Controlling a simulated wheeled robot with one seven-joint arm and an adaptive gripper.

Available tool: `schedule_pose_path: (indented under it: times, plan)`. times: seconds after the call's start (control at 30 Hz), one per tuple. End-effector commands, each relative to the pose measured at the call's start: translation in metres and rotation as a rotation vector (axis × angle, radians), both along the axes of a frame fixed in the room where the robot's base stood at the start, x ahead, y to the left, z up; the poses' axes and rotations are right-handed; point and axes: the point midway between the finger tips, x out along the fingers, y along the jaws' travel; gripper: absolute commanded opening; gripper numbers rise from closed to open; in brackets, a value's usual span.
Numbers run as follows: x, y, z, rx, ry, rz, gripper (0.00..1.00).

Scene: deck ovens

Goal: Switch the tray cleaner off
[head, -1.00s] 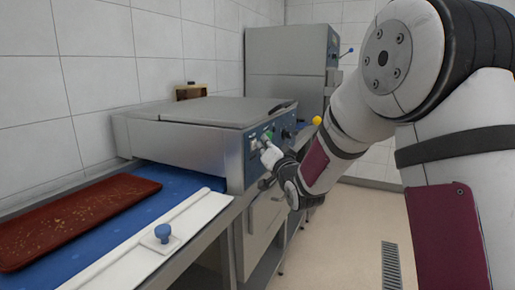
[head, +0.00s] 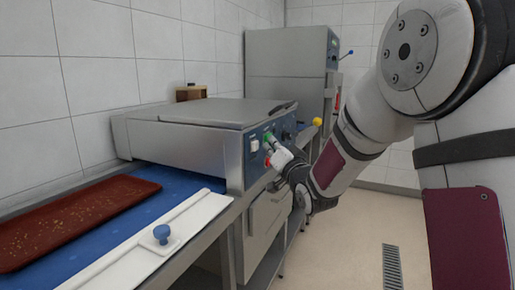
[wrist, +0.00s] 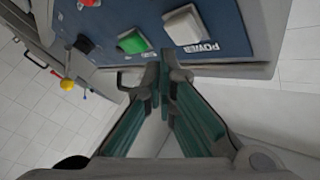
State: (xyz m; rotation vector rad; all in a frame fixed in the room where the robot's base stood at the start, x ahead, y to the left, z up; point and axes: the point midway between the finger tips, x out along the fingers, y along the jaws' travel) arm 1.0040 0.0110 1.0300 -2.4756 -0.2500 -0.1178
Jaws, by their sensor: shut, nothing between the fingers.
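The tray cleaner (head: 200,135) is a low steel machine with a blue control panel on its right end. A white rocker switch (wrist: 187,24) marked POWER sits on the panel in the wrist view, and it shows in the head view (head: 254,146). A green button (wrist: 132,42) is beside it, also in the head view (head: 268,136). I cannot tell which way the rocker is set. My gripper (wrist: 163,65) is shut and empty, its tips just off the panel edge near both controls. In the head view my gripper (head: 274,158) is right of the switch.
A red-brown tray (head: 75,222) with crumbs lies on the blue belt (head: 185,184) at left. A white rail with a blue knob (head: 162,233) runs along the front edge. A taller steel cabinet (head: 285,60) stands behind. The floor at right is clear, with a drain grate (head: 392,268).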

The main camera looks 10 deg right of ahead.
Motion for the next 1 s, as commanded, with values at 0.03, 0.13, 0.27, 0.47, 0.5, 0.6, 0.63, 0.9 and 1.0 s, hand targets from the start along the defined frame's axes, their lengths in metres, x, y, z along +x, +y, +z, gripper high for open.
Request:
schedule_pose_path:
  times: [0.03, 0.13, 0.27, 0.47, 0.5, 0.6, 0.63, 0.9, 1.0]
  plan:
    - [-0.003, -0.005, 0.000, -0.001, 0.000, -0.002, 0.00]
    - [-0.008, -0.012, -0.001, 0.000, 0.001, -0.002, 0.00]
    - [-0.015, -0.022, 0.000, -0.001, 0.000, -0.002, 0.00]
    - [-0.024, -0.033, -0.001, 0.000, 0.001, -0.001, 0.00]
    - [-0.025, -0.034, -0.001, 0.000, 0.001, -0.001, 0.00]
    - [-0.026, -0.035, 0.000, 0.000, 0.001, 0.001, 0.00]
    - [-0.026, -0.035, 0.000, 0.000, 0.001, 0.001, 0.00]
    - [-0.027, -0.035, 0.000, -0.011, 0.015, -0.006, 0.00]
    - [-0.034, -0.036, 0.001, -0.050, 0.068, -0.030, 0.00]
